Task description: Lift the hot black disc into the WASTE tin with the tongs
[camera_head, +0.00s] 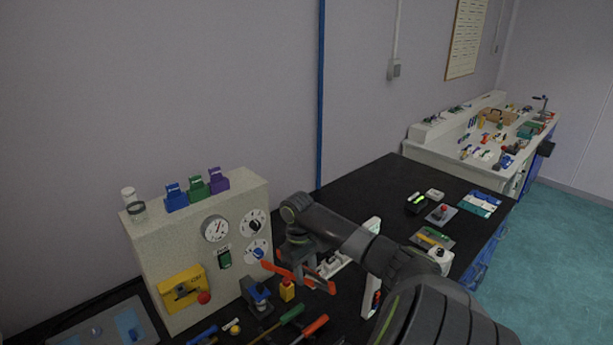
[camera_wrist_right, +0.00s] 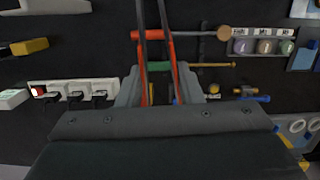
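My right gripper (camera_head: 303,262) is over the black bench, in front of the beige machine. In the right wrist view, the tongs, with red-orange handles (camera_wrist_right: 143,52) and dark arms, run up from between the grey fingers of my right gripper (camera_wrist_right: 158,82), which appears shut on them. The handles also show in the head view as orange-red bars (camera_head: 284,273). The tongs' tips lie beyond the top of the wrist view. I cannot make out the hot black disc or a tin marked WASTE. My left gripper is out of view.
The beige machine (camera_head: 190,245) with dials stands at the left. Tools with green (camera_head: 291,313) and red handles lie near the front edge. The wrist view shows a white power strip (camera_wrist_right: 75,90) and a labelled sample rack (camera_wrist_right: 264,43).

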